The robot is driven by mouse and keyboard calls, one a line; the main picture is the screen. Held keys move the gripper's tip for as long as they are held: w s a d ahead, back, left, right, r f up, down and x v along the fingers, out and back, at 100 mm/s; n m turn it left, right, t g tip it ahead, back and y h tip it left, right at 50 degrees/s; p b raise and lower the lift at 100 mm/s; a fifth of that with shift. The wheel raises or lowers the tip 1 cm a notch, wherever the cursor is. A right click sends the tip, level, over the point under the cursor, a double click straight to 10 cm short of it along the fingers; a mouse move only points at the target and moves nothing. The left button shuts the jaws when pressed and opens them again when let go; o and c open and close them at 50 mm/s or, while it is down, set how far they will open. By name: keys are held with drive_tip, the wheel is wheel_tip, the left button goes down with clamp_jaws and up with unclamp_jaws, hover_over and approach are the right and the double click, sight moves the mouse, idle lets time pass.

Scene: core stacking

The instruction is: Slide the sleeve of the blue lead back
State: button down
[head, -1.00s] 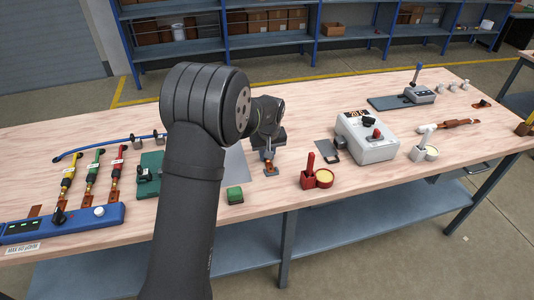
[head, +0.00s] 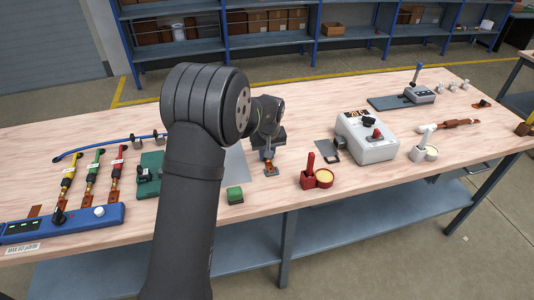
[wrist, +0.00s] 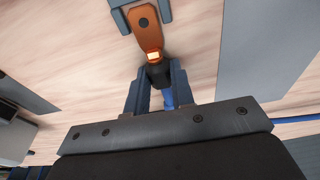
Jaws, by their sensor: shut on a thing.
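The blue lead (wrist: 168,98) runs between my gripper's fingers in the wrist view. A dark sleeve (wrist: 158,76) sits on it, and my gripper (wrist: 159,80) is shut on that sleeve. Just beyond the sleeve is a bright orange-lit band (wrist: 154,57), then a flat copper lug (wrist: 148,28) with a dark hole or bolt. In the head view my gripper (head: 269,155) is low over the bench, with the copper lug (head: 271,170) just in front of it. More of the blue lead (head: 105,147) lies at the left. My arm hides the part between.
A grey box (head: 368,146) with knobs stands to the right. A red holder with a yellow-filled cup (head: 323,178) is nearer. A green block (head: 235,195) lies left of the lug. A blue strip (head: 62,222) with several leads is at far left.

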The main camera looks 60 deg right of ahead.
drive_tip(key=shift+w+d, duration=0.2)
drive_tip(key=shift+d, duration=0.05)
drive_tip(key=shift+w+d, duration=1.25)
drive_tip(key=c, duration=1.2)
unclamp_jaws()
drive_tip(key=shift+o, duration=0.2)
drive_tip(key=shift+r, duration=0.1)
wheel_tip(320, 180, up, 17)
drive_tip(key=s+a, duration=0.2)
